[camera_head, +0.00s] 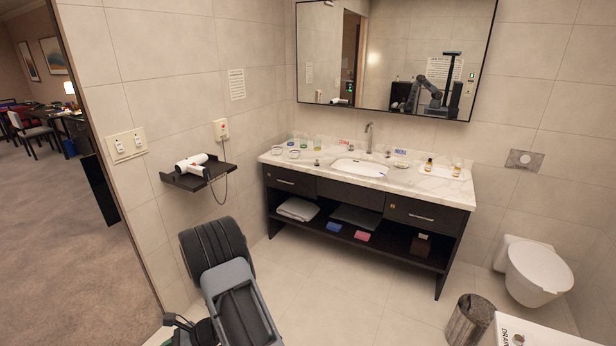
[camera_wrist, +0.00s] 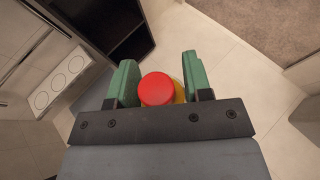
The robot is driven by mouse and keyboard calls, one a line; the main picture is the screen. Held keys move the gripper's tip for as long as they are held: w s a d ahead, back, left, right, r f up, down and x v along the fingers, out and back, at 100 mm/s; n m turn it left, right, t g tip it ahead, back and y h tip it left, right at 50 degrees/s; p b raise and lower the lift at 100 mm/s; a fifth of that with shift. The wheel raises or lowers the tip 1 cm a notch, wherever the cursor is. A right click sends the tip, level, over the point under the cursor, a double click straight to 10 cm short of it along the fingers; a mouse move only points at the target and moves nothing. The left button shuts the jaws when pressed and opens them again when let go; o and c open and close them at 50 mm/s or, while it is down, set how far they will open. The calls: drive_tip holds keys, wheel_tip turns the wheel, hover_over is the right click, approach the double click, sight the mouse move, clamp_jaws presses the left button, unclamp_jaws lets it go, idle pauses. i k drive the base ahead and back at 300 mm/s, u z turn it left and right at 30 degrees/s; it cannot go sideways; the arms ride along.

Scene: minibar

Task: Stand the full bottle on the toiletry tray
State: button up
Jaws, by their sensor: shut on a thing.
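In the wrist view my gripper (camera_wrist: 160,80) has its two green fingers on either side of a bottle with a round red cap (camera_wrist: 157,89). A strip of its yellow body (camera_wrist: 179,93) shows beside the cap, and the rest is hidden below. The gripper is shut on this bottle, away from the counter. In the head view two small amber bottles (camera_head: 429,165) and (camera_head: 457,170) stand at the right end of the marble counter. A pale tray seems to lie under them (camera_head: 443,174), but its outline is hard to tell from the marble.
The marble counter (camera_head: 405,183) carries a sink (camera_head: 358,168), a faucet (camera_head: 369,137) and several glasses at its left. A wall shelf (camera_head: 198,173) with a hair dryer (camera_head: 190,163) juts out at left. A bin (camera_head: 469,320) and a toilet (camera_head: 535,272) stand right. Floor before the vanity is clear.

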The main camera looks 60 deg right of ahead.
sight(442, 173)
drive_tip(key=z, duration=2.85)
drive_tip(key=i, duration=1.95)
